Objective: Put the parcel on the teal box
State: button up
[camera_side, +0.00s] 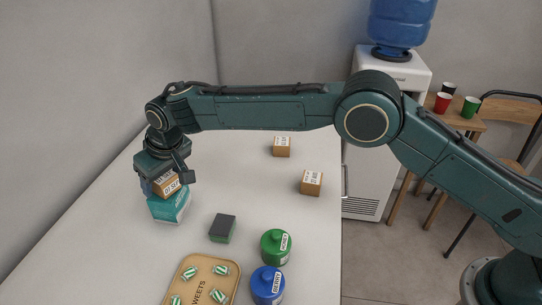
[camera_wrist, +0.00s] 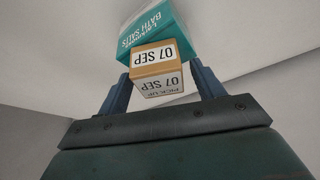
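The parcel (camera_side: 166,184), a small brown carton with a white "07 SEP" label, is between the two fingers of my gripper (camera_side: 169,182). The teal box (camera_side: 168,206), lettered "bath salts" in the wrist view (camera_wrist: 153,28), is directly below the parcel. The parcel is at its top; whether it rests there or hangs just above is hard to tell, as the contact is hidden.
A dark green-sided block (camera_side: 222,229), a green bottle (camera_side: 275,248) and a blue bottle (camera_side: 267,286) stand nearer the front. A tan tray (camera_side: 205,262) holds several striped sweets. Two more cartons, one farther back (camera_side: 282,147) and one right (camera_side: 311,183), stand apart. The counter's middle is clear.

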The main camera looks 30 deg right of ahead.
jog(key=shift+r, duration=0.15)
jog(key=v, duration=1.2)
jog(key=shift+s, duration=0.1)
dwell(0.6)
